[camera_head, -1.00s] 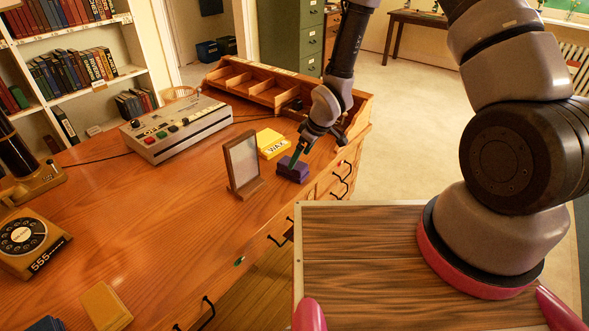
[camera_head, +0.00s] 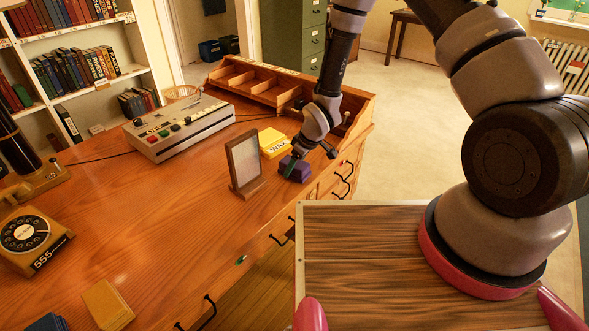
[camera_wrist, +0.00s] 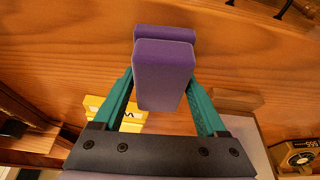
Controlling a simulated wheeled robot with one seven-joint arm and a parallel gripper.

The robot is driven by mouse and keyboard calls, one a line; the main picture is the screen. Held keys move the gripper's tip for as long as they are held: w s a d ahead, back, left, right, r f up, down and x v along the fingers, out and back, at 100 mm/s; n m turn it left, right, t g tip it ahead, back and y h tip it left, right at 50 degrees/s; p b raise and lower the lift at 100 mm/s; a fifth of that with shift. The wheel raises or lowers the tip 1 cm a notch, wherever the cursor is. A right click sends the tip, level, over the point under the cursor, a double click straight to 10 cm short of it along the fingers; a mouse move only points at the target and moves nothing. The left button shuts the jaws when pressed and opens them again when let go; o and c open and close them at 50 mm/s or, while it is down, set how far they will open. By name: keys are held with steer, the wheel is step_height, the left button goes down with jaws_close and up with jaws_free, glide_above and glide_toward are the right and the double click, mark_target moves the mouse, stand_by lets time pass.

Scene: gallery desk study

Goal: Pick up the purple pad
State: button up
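The purple pad (camera_head: 295,169) sits near the desk's right edge, beside a yellow block marked WAX. In the wrist view a purple slab (camera_wrist: 164,76) lies between the teal fingertips, with a second purple edge (camera_wrist: 165,34) just behind it. My gripper (camera_wrist: 162,80) has one finger on each side of the slab, with no clear gap at its sides. Whether the fingers press on it I cannot tell. In the head view my gripper (camera_head: 293,166) is down at the pad, and one teal finger shows against its left side.
The yellow WAX block (camera_head: 273,143) and an upright framed panel (camera_head: 244,165) stand close by. A wooden organiser (camera_head: 262,88) is behind, a grey control box (camera_head: 180,132) to the left. A telephone (camera_head: 30,240) and tan pad (camera_head: 108,305) lie nearer. The desk's middle is clear.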

steer(key=shift+c, duration=0.8)
step_height(320, 180, up, 10)
steer(key=shift+r, duration=0.1)
steer(key=o, duration=0.6)
steer(key=c, duration=0.4)
